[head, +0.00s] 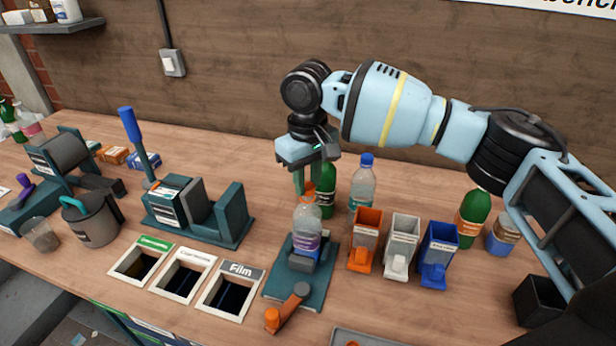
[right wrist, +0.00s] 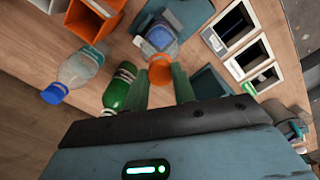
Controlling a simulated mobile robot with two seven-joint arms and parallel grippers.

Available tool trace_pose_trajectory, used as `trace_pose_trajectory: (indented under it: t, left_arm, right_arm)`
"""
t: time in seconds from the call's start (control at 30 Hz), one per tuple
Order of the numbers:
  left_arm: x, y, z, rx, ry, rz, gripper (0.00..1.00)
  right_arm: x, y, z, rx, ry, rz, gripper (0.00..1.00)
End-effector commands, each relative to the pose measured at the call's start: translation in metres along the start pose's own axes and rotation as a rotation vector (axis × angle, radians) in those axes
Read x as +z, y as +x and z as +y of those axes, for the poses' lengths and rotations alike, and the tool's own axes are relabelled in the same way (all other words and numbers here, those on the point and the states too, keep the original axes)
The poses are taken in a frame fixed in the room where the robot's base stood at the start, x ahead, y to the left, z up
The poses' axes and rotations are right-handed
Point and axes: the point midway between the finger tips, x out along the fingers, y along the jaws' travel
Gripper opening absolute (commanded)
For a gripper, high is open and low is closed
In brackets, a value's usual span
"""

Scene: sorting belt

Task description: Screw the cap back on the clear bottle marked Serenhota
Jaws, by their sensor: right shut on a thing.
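A clear bottle (head: 308,217) with a purple label stands upright in a teal clamp fixture (head: 285,285); I cannot read the label. My right gripper (head: 304,184) points down just above the bottle's mouth, its green fingers shut on an orange cap (head: 308,198). In the right wrist view the cap (right wrist: 160,73) sits between the fingertips (right wrist: 163,82), and the bottle (right wrist: 158,40) shows beyond it. I cannot tell whether the cap touches the neck. My left gripper is out of view.
A green bottle (head: 327,190) and a blue-capped clear bottle (head: 362,188) stand close behind. Orange (head: 367,230), white (head: 401,235) and blue (head: 439,243) bins are to the right. An orange-ended handle (head: 286,308) juts from the fixture's front. Sorting holes, including Film (head: 231,291), lie left.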

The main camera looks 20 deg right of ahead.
Motion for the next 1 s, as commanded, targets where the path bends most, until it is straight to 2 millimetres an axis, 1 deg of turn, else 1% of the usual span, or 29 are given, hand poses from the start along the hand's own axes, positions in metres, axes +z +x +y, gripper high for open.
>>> trace_pose_trajectory:
  t: [0.8,0.83,1.0]
  left_arm:
    - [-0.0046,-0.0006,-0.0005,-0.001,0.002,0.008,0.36]
    - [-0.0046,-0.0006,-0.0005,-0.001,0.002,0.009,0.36]
    - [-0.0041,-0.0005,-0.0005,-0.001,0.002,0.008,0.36]
  right_arm:
    - [0.0000,0.0046,-0.0001,0.001,0.000,0.000,0.05]
    - [-0.0001,0.0047,0.0000,0.001,0.000,0.001,0.27]
    - [-0.0001,0.0051,0.0000,0.001,0.000,0.000,0.49]
